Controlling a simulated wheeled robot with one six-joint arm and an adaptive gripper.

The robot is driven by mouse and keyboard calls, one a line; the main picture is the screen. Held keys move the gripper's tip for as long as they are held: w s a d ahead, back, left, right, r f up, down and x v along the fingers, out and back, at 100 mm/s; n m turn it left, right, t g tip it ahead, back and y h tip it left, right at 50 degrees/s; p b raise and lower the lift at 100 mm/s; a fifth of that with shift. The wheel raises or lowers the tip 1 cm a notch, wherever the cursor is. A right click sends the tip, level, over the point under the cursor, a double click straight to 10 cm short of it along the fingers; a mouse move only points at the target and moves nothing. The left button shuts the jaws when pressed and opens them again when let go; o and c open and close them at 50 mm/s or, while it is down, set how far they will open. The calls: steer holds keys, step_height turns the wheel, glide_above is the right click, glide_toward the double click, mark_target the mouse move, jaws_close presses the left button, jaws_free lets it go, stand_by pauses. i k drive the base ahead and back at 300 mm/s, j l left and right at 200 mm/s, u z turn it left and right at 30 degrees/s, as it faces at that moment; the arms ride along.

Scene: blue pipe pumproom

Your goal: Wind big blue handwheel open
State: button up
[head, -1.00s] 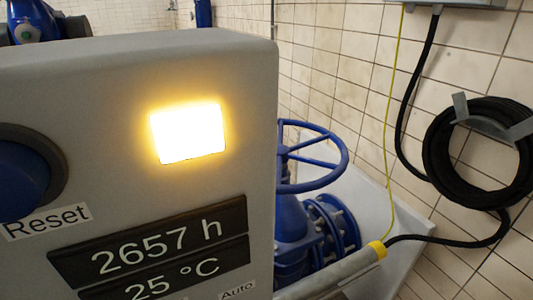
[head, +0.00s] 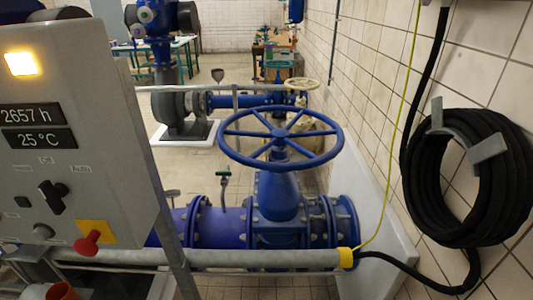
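The big blue handwheel (head: 322,163) is in the middle of the head view, lying roughly level with several spokes. It sits on top of a blue gate valve (head: 279,196) in a thick blue pipe (head: 222,226) behind a grey rail. Nothing touches the wheel. My gripper is not in view, so its place relative to the wheel cannot be told.
A grey control panel (head: 120,165) with a lit yellow lamp stands at the left. A grey horizontal rail (head: 255,257) with a yellow end runs in front of the valve. A coiled black hose (head: 408,165) hangs on the tiled wall at right. More pumps and pipes stand behind.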

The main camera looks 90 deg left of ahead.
mark_target(279, 137)
steer(key=i+l+u, duration=0.35)
steer(key=u, duration=0.15)
steer(key=i+l+u, duration=0.5)
steer(key=k+l, duration=0.05)
steer(key=k, duration=0.05)
